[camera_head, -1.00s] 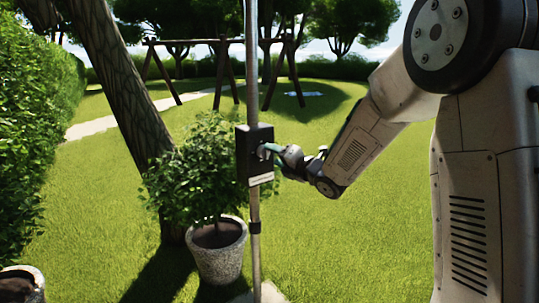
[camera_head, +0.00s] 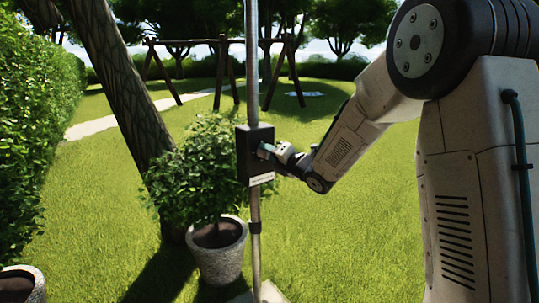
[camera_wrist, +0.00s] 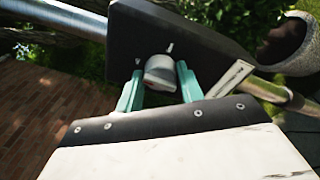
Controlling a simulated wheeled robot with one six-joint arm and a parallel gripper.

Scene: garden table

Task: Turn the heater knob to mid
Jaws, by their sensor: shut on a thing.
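The heater's black control box (camera_head: 258,144) is fixed to a thin metal pole (camera_head: 253,205) in the middle of the head view. Its grey round knob (camera_wrist: 160,73) shows in the wrist view on the box face, with small light marks around it. My gripper (camera_head: 266,151) reaches the box from the right in the head view. In the wrist view its two green fingers (camera_wrist: 160,88) sit on either side of the knob, shut on it. The exact knob angle is hard to read. A pale label (camera_head: 261,179) is at the box's lower edge.
A potted bush (camera_head: 217,252) stands just left of the pole, with a leaning tree trunk (camera_head: 125,85) behind it. A hedge (camera_head: 40,130) lines the left side. Open lawn (camera_head: 370,235) lies to the right of the pole.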

